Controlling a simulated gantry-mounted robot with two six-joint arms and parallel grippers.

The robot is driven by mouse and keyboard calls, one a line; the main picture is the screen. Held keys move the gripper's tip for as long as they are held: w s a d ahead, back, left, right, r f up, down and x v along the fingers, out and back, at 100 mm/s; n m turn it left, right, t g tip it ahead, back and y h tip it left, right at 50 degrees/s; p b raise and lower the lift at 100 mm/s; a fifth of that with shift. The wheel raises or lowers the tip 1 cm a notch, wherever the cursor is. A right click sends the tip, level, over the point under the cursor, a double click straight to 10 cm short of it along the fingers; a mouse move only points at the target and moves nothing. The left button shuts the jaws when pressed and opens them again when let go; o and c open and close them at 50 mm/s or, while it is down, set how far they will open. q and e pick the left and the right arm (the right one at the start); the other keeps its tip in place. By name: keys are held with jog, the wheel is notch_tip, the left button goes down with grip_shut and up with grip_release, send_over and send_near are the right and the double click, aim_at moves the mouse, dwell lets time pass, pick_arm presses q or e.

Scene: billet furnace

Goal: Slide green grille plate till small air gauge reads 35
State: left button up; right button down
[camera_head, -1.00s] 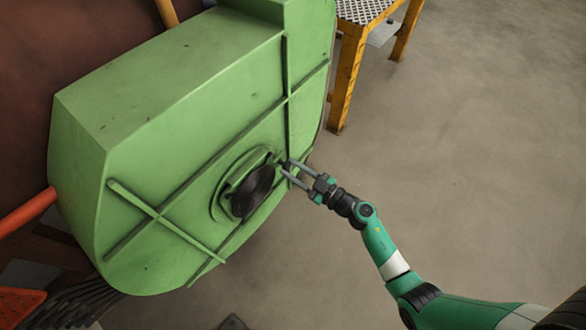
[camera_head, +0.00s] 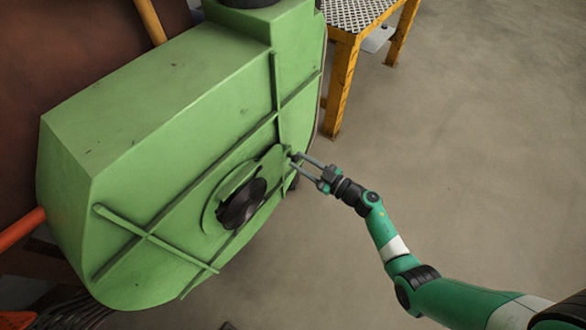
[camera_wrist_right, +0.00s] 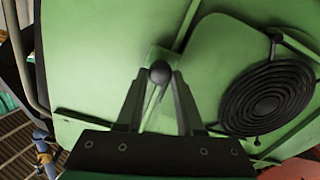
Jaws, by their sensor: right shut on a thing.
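The green grille plate (camera_head: 267,166) lies flat against the face of the big green housing (camera_head: 120,180), beside a dark round grille (camera_head: 242,204). In the right wrist view the plate (camera_wrist_right: 222,48) has a rounded corner and the ringed black grille (camera_wrist_right: 268,98) shows at its right. My right gripper (camera_head: 296,159) is at the plate's right end. In the wrist view its fingers close on a small black ball knob (camera_wrist_right: 160,72) in front of a pale green tab. My left gripper is not in view. No air gauge can be made out.
Raised ribs (camera_head: 148,236) cross the housing face. A yellow-legged stand (camera_head: 342,85) with a tread-plate top is behind at the upper right. An orange bar (camera_head: 22,231) is at the left. The concrete floor right of the housing is open.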

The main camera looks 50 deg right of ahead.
jog(key=shift+d, duration=0.55)
jog(key=shift+a, duration=0.35)
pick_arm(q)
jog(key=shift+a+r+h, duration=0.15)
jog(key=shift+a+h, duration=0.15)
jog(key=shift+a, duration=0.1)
pick_arm(e)
jog(key=shift+d, duration=0.1)
jog(key=c, duration=0.5)
grip_release()
jog(key=shift+c, duration=0.2)
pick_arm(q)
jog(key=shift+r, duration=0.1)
pick_arm(e)
jog(key=shift+s, duration=0.1)
